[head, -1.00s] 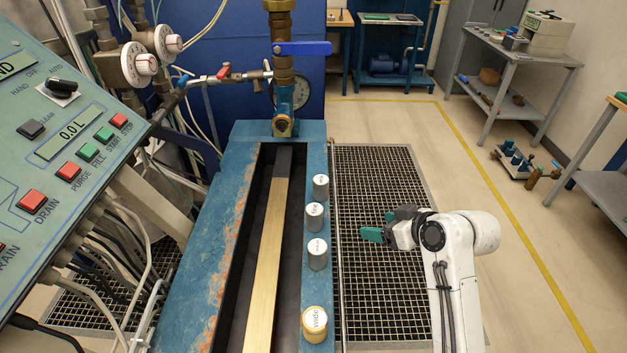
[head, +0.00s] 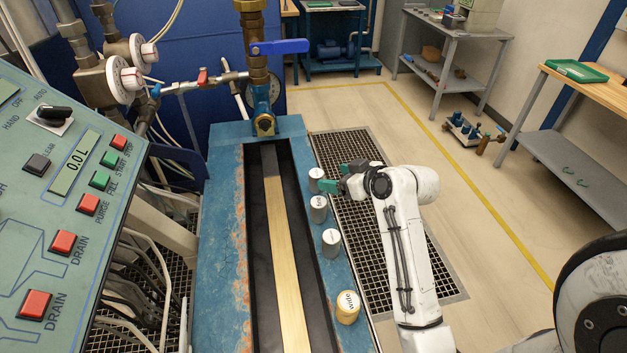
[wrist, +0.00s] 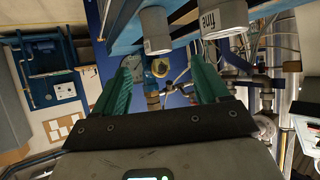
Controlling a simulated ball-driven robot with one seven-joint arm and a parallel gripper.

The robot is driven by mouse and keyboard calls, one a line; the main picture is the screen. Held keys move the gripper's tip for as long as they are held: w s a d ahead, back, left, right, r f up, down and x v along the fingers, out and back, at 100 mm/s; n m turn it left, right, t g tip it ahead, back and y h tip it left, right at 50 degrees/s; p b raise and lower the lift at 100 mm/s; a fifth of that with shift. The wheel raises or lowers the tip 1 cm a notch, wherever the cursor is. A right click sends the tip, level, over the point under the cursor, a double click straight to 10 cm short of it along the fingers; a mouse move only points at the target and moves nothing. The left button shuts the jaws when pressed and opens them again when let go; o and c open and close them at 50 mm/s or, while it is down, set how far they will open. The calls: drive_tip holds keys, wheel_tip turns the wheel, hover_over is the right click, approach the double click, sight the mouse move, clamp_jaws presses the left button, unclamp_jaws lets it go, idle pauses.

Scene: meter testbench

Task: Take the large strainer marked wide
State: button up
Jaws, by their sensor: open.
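The large strainer marked "wide" (head: 347,307) is a short cylinder with a yellowish rim and pale top. It stands at the near end of the row on the blue bench's right edge in the head view. My gripper (head: 338,177), with green fingers, is open at the far end of that row, well beyond the wide strainer. The wrist view shows the open fingers (wrist: 163,68) with nothing held between them. The wide strainer cannot be made out in the wrist view.
Smaller grey strainers (head: 331,242) stand in line beyond the wide one. The wrist view shows one marked "fine" (wrist: 224,18) close to the fingers. The blue bench (head: 222,240) has a long trough. A floor grating (head: 345,146) lies to its right. A control panel (head: 60,200) stands left.

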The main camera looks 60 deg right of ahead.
sight(320, 175)
drive_tip(key=shift+p+x, duration=0.75)
drive_tip(key=shift+x, duration=2.55)
drive_tip(key=shift+d, duration=0.1)
drive_tip(key=shift+c, duration=0.2)
drive_tip(key=c, duration=1.2)
drive_tip(key=shift+o, duration=0.2)
